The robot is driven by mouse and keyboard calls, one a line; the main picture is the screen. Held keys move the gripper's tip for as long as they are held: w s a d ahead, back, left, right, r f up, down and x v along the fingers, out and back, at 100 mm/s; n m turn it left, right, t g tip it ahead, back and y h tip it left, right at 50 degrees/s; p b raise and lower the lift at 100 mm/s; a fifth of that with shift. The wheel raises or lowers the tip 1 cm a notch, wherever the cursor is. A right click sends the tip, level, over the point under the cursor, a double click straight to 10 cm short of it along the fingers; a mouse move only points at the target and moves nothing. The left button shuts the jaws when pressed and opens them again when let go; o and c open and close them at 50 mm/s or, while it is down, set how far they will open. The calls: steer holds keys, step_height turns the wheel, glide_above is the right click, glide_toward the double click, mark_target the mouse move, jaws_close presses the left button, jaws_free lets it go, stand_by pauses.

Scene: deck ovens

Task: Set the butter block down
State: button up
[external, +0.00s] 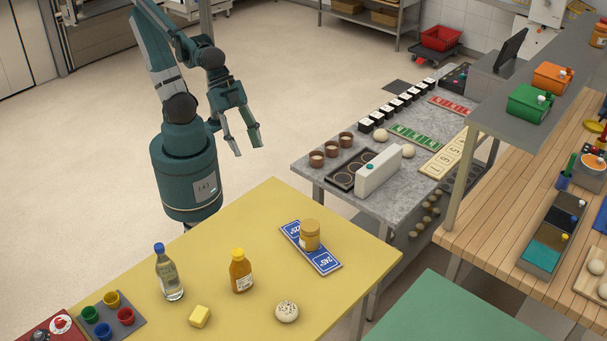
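The butter block (200,316) is a small yellow block. It lies on the yellow table (222,232) near its front edge, right of a tray of coloured cups. My gripper (246,145) hangs in the air beyond the table's far edge, well away from the butter. Its two fingers are spread apart and nothing is between them.
A clear bottle (168,272), an amber bottle (241,271) and a seeded bun (287,310) stand near the butter. A jar (309,235) stands on a blue sign (318,256). A grey counter (401,185) stands to the right. The table's middle left is clear.

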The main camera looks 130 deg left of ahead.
steer(key=s+a+n, duration=0.1)
steer(key=s+a, duration=0.3)
steer(key=shift+s+f+n+t+y, duration=0.25)
steer(key=shift+s+n+t+y, duration=0.05)
steer(key=shift+n+y, duration=0.1)
